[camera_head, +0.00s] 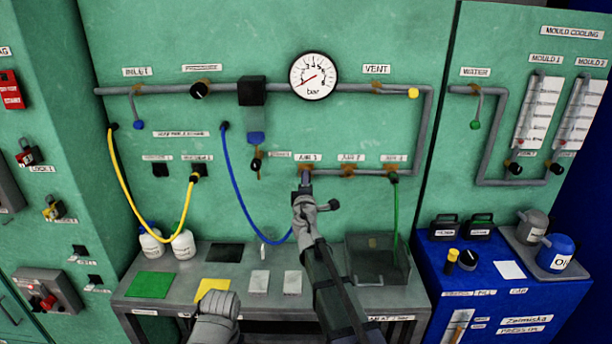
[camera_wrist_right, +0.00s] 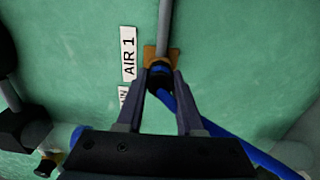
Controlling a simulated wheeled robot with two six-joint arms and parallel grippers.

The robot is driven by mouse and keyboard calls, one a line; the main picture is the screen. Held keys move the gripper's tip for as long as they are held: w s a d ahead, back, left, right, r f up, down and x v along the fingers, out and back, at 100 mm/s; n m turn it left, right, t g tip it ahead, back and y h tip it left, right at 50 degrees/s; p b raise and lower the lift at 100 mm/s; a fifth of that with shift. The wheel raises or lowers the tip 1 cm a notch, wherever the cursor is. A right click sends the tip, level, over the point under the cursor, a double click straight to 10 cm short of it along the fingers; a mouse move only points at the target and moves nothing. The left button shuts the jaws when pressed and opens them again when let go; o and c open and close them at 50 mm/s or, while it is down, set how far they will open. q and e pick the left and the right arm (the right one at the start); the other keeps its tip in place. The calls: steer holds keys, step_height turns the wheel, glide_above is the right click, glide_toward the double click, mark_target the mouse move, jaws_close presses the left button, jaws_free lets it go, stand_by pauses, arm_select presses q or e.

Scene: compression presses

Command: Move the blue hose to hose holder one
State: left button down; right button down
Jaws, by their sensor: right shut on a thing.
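The blue hose (camera_head: 238,194) hangs in a curve from a fitting on the green panel, left of the gauge, down and across to the AIR 1 port. My right gripper (camera_head: 304,186) is at that port, shut on the hose end. In the right wrist view the fingers (camera_wrist_right: 161,88) close around the dark end fitting just below the AIR 1 pipe, and the blue hose (camera_wrist_right: 235,145) runs off to the lower right. Two small black sockets sit left of the hose; the left socket (camera_head: 160,170) looks empty. Their labels are too small to read. My left gripper's fingers do not show.
A yellow hose (camera_head: 124,186) runs to the right black socket (camera_head: 199,170). A green hose (camera_head: 396,215) hangs at the right port into a clear bin (camera_head: 377,262). Pipes and a gauge (camera_head: 313,76) are above. White bottles (camera_head: 183,244) and cards lie on the grey bench (camera_head: 130,308).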

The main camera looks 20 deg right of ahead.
steer(key=shift+s+a, duration=0.15)
steer(key=shift+s, duration=0.3)
steer(key=shift+s, duration=0.3)
steer(key=shift+v, duration=1.05)
stand_by(0.4)
steer(key=v, duration=0.3)
steer(key=shift+s+a, duration=0.2)
steer(key=shift+s, duration=0.15)
steer(key=shift+r, duration=0.1)
stand_by(1.7)
